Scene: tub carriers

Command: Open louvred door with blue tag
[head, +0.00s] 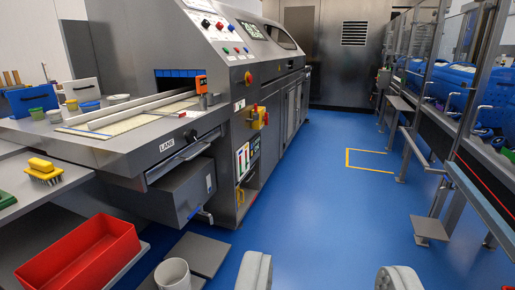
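My gripper (327,274) shows at the bottom edge as two pale grey fingertips, wide apart, with only blue floor between them. It is open and empty. A tall grey metal cabinet front (335,75) stands at the far end of the aisle, with a dark louvred panel (354,33) high on it. Closed grey door panels (292,108) run low along the side of the long machine on the left. I cannot make out a blue tag on any of these. My gripper is far from them all.
The blue floor (310,175) is clear down the middle, with a yellow marking (368,167). The long machine (215,60) lines the left, with a drawer box (185,192) jutting out. A red bin (80,252) and white cup (173,273) are near. A railed conveyor (475,155) lines the right.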

